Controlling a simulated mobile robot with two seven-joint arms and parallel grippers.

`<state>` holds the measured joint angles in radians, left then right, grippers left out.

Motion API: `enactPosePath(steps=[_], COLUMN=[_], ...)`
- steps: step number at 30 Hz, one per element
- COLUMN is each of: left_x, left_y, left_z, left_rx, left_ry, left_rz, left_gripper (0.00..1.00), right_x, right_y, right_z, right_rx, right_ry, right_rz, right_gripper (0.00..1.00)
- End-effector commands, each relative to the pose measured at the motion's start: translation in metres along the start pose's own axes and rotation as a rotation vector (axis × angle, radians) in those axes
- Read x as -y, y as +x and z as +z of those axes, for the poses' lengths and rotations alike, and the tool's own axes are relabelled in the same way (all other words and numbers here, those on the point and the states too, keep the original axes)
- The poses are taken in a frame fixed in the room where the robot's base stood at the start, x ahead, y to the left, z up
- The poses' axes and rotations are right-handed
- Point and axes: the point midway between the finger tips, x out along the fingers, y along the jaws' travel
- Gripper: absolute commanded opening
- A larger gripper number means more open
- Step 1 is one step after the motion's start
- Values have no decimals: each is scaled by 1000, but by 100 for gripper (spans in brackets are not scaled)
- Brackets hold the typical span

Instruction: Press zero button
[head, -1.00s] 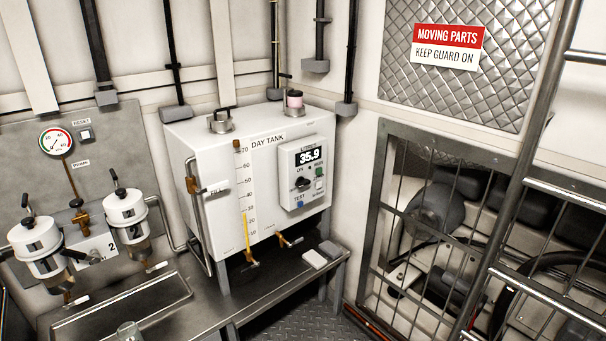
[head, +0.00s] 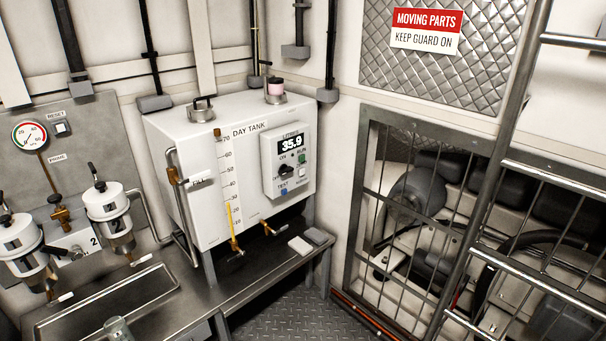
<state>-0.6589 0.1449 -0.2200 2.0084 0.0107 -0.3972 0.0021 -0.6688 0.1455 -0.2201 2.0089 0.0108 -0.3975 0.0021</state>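The white day tank (head: 205,215) stands on the steel bench against the back wall. A pale meter box (head: 269,182) is fixed to its front. Its display (head: 291,145) reads 35.9. Below the display are a black knob (head: 285,170) and, to its right, a small green light or button (head: 302,158). A pale square button (head: 301,173) sits under the green one; the label below it is too small to read. A blue button (head: 284,191) is below the TEST label. I cannot read a zero label on any button. Neither of my grippers shows.
Two white-topped filter units (head: 105,201) (head: 14,236), a gauge (head: 29,135) and a glass (head: 117,329) are at left. A barred guard (head: 362,205) and ladder rails stand at right. Tread-plate floor (head: 285,315) shows between.

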Motion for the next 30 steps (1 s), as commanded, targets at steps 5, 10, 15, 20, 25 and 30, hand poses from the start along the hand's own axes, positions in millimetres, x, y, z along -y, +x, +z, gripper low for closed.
enactPosePath(steps=[5, 10, 15, 20, 25, 30], left_x=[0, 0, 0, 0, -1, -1], left_y=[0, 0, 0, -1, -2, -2], left_z=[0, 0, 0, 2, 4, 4], left_rx=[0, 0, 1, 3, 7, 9], left_ry=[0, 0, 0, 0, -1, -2], left_rz=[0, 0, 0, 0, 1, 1], left_gripper=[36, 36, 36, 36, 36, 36], right_x=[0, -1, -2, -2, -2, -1], right_y=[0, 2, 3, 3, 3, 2], right_z=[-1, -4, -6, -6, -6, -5], right_rx=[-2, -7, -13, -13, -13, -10], right_ry=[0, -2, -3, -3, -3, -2], right_rz=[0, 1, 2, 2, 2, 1], right_gripper=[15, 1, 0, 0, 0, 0])
